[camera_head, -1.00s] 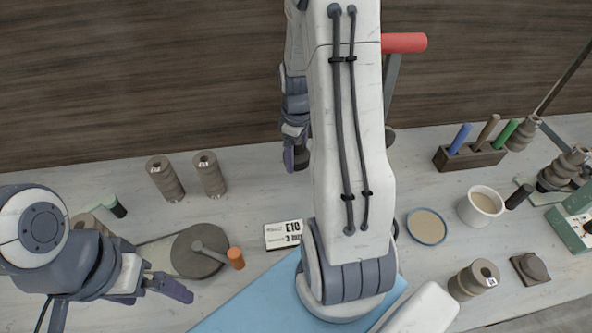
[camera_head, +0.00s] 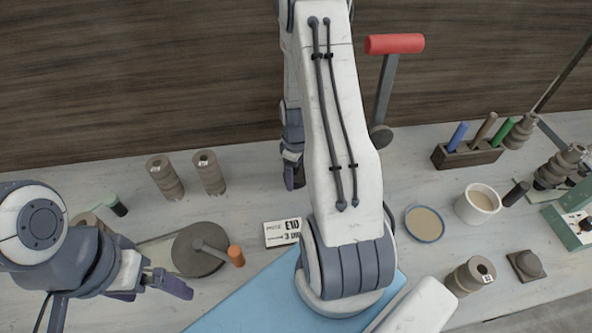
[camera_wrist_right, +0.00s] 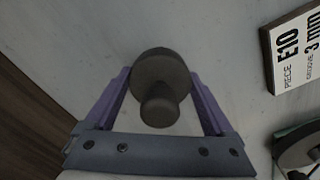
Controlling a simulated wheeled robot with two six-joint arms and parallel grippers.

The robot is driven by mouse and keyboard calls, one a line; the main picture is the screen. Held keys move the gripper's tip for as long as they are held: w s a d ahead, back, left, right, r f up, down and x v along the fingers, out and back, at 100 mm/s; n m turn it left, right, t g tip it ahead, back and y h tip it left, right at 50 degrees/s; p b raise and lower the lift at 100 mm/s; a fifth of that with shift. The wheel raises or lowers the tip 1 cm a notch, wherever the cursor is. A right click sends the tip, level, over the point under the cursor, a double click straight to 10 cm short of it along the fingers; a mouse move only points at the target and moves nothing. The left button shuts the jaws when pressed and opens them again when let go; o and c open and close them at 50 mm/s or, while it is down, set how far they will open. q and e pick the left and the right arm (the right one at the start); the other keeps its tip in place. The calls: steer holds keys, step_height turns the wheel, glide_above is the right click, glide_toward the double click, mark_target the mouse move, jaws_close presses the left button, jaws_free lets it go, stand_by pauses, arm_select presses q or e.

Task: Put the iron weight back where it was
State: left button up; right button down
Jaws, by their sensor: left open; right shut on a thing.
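The dark round iron weight (camera_wrist_right: 160,72) with its knob sits between the purple fingers of my right gripper (camera_wrist_right: 158,88) in the right wrist view. The gripper is shut on it, over the pale table top; I cannot tell if the weight touches the table. In the head view my right gripper (camera_head: 293,172) is behind the card, near the back of the table, partly covered by my own arm, and the weight is mostly hidden. My left gripper (camera_head: 155,287) is open and empty at the lower left, beside the dark disc.
A card marked E10 (camera_head: 283,233) lies in front of my right gripper. Two ribbed spools (camera_head: 209,173) stand to its left. A dark disc (camera_head: 190,262), a blue mat (camera_head: 235,305), a red-handled lever (camera_head: 395,44), a shallow dish (camera_head: 425,225) and a knobbed block (camera_head: 530,265) are around.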

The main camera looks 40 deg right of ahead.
steer(key=shift+f, duration=0.1)
jaws_free()
step_height(320, 180, up, 12)
steer(key=shift+r+b, duration=0.15)
steer(key=shift+b, duration=0.5)
steer(key=shift+f+p, duration=0.4)
steer(key=shift+f, duration=3.6)
